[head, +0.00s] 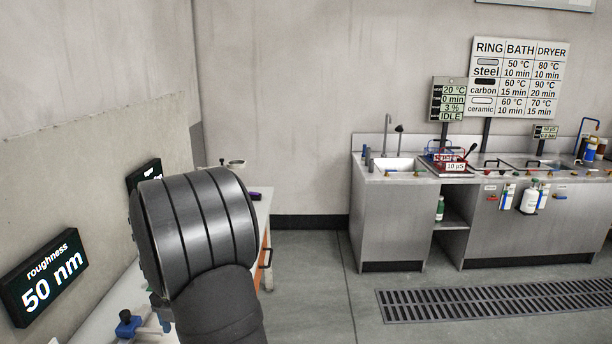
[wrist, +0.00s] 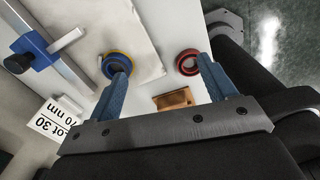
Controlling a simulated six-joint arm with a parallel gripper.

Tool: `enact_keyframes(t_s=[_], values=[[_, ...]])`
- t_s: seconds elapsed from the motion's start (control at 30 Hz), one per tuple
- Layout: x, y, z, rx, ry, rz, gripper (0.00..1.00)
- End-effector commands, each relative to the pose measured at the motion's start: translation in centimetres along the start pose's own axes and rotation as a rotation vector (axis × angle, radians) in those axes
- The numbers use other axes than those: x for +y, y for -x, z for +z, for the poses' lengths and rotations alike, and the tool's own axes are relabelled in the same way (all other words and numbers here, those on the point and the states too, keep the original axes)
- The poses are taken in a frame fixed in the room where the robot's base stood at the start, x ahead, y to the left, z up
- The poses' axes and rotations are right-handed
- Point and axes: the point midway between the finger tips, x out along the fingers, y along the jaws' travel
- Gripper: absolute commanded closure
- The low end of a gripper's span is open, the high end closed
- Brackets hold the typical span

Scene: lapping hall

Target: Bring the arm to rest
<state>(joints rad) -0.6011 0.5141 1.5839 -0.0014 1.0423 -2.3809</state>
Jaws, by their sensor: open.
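My gripper (wrist: 163,64) shows in the wrist view with its two blue fingers spread wide apart and nothing between them. It hangs over a pale worktop (wrist: 90,75). The left fingertip overlaps a blue and yellow ring (wrist: 107,67) in the picture, and the right one lies just right of a red ring (wrist: 180,66). I cannot tell whether either finger touches anything. In the head view my dark arm fills the lower left and hides the gripper.
An orange-brown block (wrist: 173,99), a card reading "Lot 30 70 nm" (wrist: 58,120) and a blue clamp (wrist: 32,48) on a metal rail lie near my gripper. A roughness display (head: 45,277) is at left.

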Motion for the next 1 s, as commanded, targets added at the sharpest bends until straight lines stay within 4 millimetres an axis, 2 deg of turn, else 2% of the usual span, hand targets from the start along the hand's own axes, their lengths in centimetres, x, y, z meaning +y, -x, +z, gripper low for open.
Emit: enact_keyframes(t_s=[1.0], values=[[2.6,-0.6,-10.7,0.001,-0.623,0.0,0.23]])
